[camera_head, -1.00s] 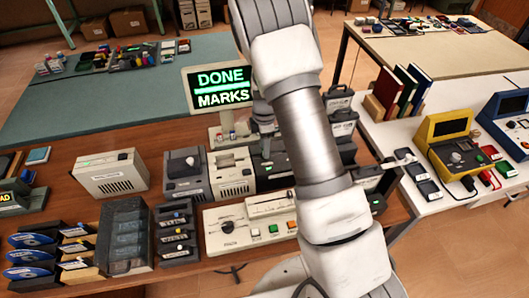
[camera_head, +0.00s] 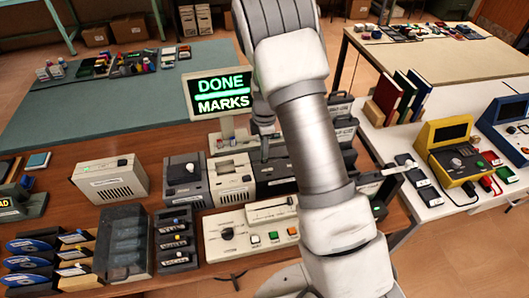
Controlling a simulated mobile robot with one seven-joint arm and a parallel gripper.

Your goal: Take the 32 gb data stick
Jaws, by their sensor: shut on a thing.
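My arm crosses the middle of the head view, and my gripper (camera_head: 265,151) points down behind the console, near the white card-reader boxes. It is seen small and partly hidden by my arm. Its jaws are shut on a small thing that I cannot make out. A pale stand (camera_head: 216,142) with small coloured sticks (camera_head: 229,135) is just left of my gripper, below the screen. The labels are too small to read, so I cannot tell which stick is the 32 GB one.
A screen (camera_head: 221,94) reads "DONE MARKS". A white side table (camera_head: 400,140) holds books and a yellow device (camera_head: 449,150). The blue-green mat (camera_head: 120,95) has free room.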

